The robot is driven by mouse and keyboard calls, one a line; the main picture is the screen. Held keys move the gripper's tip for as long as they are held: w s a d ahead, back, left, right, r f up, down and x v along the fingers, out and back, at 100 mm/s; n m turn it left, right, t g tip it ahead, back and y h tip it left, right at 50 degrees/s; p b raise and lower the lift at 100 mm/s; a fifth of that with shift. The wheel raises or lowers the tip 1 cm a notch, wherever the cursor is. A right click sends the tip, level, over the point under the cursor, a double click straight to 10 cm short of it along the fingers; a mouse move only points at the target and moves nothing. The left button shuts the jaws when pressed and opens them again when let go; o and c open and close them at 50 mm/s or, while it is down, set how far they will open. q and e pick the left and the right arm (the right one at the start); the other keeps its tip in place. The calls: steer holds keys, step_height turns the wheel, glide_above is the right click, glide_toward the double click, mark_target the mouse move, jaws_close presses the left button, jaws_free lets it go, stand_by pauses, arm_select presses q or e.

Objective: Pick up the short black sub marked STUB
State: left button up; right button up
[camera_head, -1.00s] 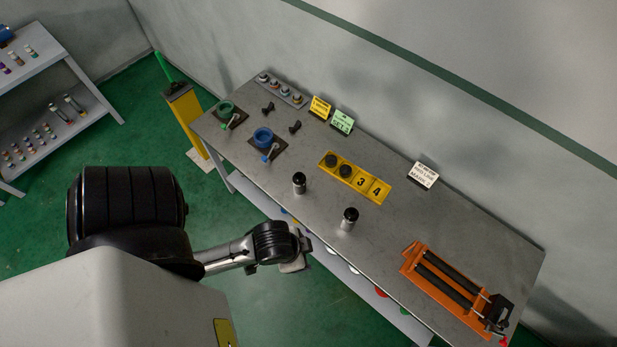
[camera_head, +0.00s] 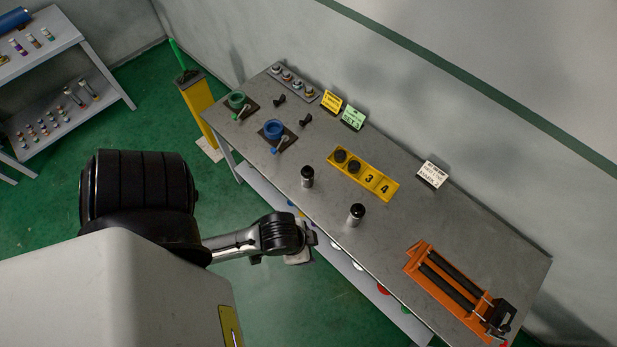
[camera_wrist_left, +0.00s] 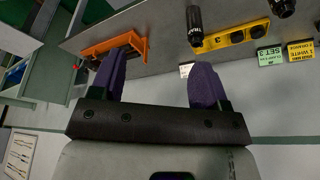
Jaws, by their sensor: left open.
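Two short black cylinders with silver lower ends stand upright on the grey bench (camera_head: 450,236): one left of centre (camera_head: 307,176), one nearer the orange vise (camera_head: 356,214). In the left wrist view a black cylinder (camera_wrist_left: 194,25) with small white lettering shows beyond the fingers; the lettering is too small to read surely, so I cannot tell which is the STUB. My left gripper (camera_head: 312,246) is off the bench's front edge, apart from both. Its purple fingers are spread and empty in the wrist view (camera_wrist_left: 158,85). My right gripper is not in view.
A yellow numbered holder (camera_head: 375,178) with two black discs lies behind the cylinders. The orange vise (camera_head: 455,290) is at the right. Blue (camera_head: 274,129) and green (camera_head: 236,100) ring fixtures are at the left. Small signs (camera_head: 432,174) stand along the back. The middle right of the bench is clear.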

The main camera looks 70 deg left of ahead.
arm_select(q)
steer(key=o, duration=0.4)
steer(key=shift+c, duration=0.2)
